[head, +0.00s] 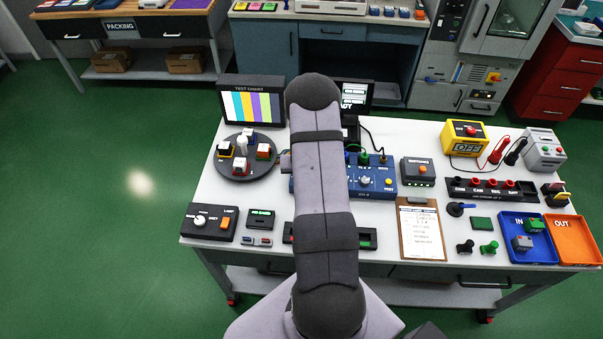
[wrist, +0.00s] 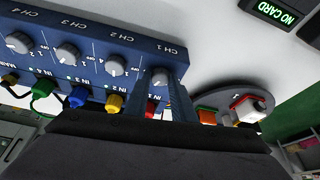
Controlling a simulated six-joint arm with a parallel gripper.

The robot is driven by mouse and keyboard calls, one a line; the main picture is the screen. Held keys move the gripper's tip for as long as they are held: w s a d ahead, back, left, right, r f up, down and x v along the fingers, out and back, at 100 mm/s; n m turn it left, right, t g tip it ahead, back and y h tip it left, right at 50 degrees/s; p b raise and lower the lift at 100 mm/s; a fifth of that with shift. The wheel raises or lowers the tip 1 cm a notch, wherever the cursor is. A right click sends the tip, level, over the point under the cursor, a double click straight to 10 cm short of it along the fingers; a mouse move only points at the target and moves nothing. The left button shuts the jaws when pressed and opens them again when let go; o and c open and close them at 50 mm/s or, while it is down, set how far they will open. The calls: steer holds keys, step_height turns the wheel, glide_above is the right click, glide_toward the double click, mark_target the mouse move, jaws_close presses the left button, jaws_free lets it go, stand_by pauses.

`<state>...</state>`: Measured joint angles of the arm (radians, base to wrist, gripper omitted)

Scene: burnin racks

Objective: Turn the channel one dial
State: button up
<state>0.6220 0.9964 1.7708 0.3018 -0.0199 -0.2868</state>
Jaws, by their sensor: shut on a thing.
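The blue channel box (wrist: 95,35) carries a row of grey dials marked CH 1 to CH 4. In the head view the box (head: 383,190) is partly hidden behind my arm. The channel one dial (wrist: 159,74) is at the right end of the row in the wrist view. My gripper (wrist: 162,88) has one finger on each side of this dial and is shut on it. The dial's pointer is hard to make out. The channel two dial (wrist: 116,66) is just beside the left finger. My gripper is hidden behind my arm in the head view.
Red (wrist: 151,108), yellow (wrist: 114,103), blue (wrist: 78,96) and green (wrist: 42,88) plugs line the box's edge close to the fingers. A round carousel (head: 246,172) with coloured blocks stands left. A clipboard (head: 421,230) and an orange-button box (head: 418,172) stand right.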

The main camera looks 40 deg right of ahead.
steer(key=o, duration=1)
steer(key=shift+p+v, duration=1.05)
steer(key=shift+v, duration=2.6)
